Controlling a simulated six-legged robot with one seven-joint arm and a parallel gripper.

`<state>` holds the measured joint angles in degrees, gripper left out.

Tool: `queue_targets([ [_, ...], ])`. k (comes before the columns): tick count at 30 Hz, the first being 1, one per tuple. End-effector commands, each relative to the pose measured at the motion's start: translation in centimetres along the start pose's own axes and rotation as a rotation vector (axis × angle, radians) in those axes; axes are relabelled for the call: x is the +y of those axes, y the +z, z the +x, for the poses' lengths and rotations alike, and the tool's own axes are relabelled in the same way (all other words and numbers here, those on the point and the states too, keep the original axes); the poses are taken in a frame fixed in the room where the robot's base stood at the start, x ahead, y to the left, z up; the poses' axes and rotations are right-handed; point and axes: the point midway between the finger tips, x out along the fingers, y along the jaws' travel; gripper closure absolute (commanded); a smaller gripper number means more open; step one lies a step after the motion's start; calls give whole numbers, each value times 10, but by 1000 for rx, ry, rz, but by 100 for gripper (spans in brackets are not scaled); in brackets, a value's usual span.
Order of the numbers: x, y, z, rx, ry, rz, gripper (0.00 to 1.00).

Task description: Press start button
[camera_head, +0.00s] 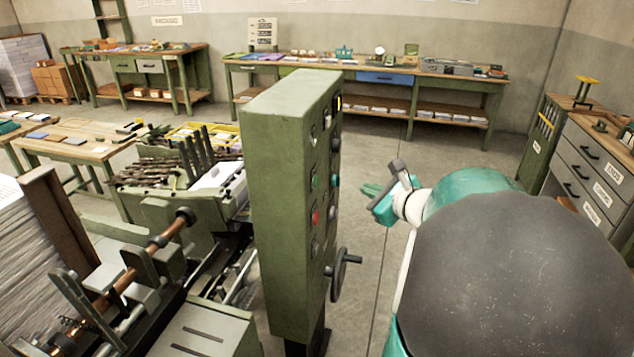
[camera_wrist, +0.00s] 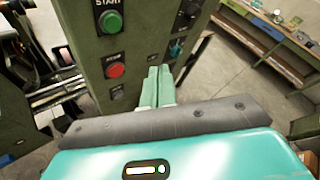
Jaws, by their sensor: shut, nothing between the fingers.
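In the wrist view, the green start button (camera_wrist: 112,22) sits on the cabinet front under a START label, at the upper left. A red button (camera_wrist: 115,71) is below it. In the head view a green button (camera_head: 314,183) and a red one show on the cabinet. My gripper (camera_wrist: 159,70) is shut and empty, its two pale green fingers together, right of and lower than the start button in the wrist view. It also shows right of the cabinet in the head view (camera_head: 367,188).
A handwheel (camera_head: 342,270) sticks out low on the cabinet. A machine with rods and trays (camera_head: 180,215) fills the left. Workbenches (camera_head: 400,85) line the back wall, and a drawer cabinet (camera_head: 585,165) stands at right. Open floor lies right of the control cabinet.

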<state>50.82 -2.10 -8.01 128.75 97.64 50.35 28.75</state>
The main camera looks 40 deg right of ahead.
Motion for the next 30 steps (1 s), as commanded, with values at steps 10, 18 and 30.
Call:
queue_targets([
  [10,23,22,30,-2,4,-2,100],
  [18,39,38,52,-2,4,-2,100],
  [30,43,42,58,-1,2,-1,100],
])
